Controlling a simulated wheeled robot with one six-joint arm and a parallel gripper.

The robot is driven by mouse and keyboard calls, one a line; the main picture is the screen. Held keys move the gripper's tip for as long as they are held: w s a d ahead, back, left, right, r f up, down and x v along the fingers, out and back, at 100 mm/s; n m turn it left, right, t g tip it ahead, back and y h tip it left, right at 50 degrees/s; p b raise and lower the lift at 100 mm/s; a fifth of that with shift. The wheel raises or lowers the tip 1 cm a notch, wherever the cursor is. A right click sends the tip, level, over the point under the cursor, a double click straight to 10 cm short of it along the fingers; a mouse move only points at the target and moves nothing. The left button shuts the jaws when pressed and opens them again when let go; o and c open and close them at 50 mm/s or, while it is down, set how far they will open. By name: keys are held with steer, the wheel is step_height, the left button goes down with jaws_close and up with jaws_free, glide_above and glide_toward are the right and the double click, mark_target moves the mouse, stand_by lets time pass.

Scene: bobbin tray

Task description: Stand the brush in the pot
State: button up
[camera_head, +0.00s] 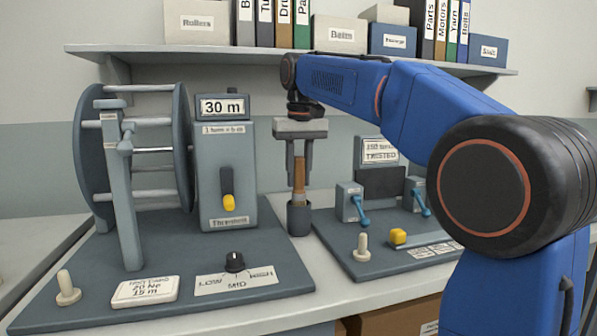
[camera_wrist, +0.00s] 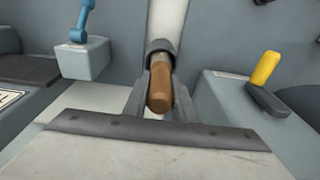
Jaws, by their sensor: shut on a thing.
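My gripper (camera_head: 299,165) points straight down above the pot in the head view, its two fingers shut on the brush (camera_head: 299,182). The brush has a brown wooden handle and is upright. It also shows in the wrist view (camera_wrist: 160,88), with its handle end toward the camera. The pot (camera_head: 299,219) is a small dark grey cup on the bench between two grey bases. The lower end of the brush is at or inside the pot's mouth and is hidden by the rim. In the wrist view the pot (camera_wrist: 160,46) shows around the brush's far end.
A winding machine with a "30 m" box (camera_head: 226,165) and yellow-tipped lever stands close left of the pot. A test base (camera_head: 385,245) with blue levers is close right. A shelf (camera_head: 290,55) with binders and boxes hangs behind. The bench strip in front of the pot is clear.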

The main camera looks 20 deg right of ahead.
steer(key=o, duration=1.1)
steer(key=r, duration=0.4)
steer(key=s+r, duration=0.1)
steer(key=r, duration=0.7)
steer(key=shift+s, duration=0.25)
steer(key=shift+s+f, duration=0.1)
